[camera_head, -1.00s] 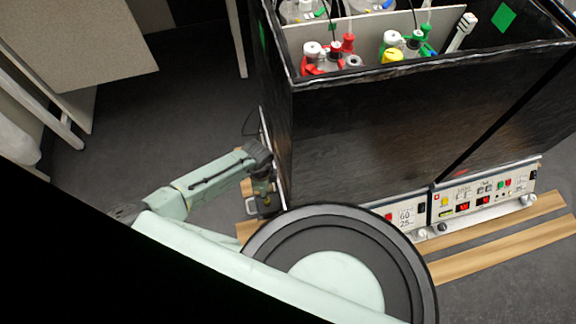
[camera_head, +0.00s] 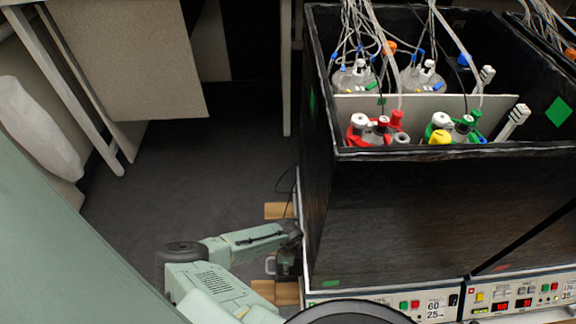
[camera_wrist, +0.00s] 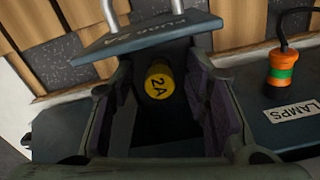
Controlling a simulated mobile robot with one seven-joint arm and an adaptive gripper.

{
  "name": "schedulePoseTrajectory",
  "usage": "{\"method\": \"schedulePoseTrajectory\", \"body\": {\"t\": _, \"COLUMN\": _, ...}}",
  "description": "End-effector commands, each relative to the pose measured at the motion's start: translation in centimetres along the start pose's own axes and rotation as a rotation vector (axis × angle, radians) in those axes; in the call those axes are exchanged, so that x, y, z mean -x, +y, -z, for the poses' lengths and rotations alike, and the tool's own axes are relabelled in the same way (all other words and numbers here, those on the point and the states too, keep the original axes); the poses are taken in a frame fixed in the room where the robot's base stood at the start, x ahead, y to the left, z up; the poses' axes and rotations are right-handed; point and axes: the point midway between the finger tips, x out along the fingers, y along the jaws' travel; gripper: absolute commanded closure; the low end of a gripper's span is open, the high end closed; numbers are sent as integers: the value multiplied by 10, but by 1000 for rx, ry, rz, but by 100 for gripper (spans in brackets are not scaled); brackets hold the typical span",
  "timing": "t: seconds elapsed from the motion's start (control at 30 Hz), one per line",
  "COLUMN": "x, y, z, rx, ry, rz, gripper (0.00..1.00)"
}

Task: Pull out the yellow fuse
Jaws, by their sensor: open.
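The yellow fuse (camera_wrist: 159,82) shows in the wrist view as a round yellow cap marked 2A, set in a dark panel. My gripper (camera_wrist: 163,98) is open, with one finger on each side of the fuse. The fuse lies between the fingers, with a visible gap on both sides. In the head view my gripper (camera_head: 287,262) is low beside the left side of the black box, and the fuse cannot be made out there.
An orange and green plug (camera_wrist: 282,68) with a black cable stands right of my gripper, by a LAMPS label (camera_wrist: 291,113). A hinged-looking dark plate (camera_wrist: 150,37) with metal posts lies above the fuse. The black box (camera_head: 410,205) holds bottles and tubing. Floor at left is clear.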

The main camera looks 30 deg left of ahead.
Motion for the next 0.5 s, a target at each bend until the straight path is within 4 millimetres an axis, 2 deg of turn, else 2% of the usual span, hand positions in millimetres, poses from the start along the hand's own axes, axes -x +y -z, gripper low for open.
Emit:
{"method": "schedulePoseTrajectory", "body": {"t": 0.27, "x": -1, "y": 0, "z": 0, "rx": 0, "ry": 0, "rz": 0, "gripper": 57}}
{"method": "schedulePoseTrajectory", "body": {"t": 0.5, "x": -1, "y": 0, "z": 0, "rx": 0, "ry": 0, "rz": 0, "gripper": 73}}
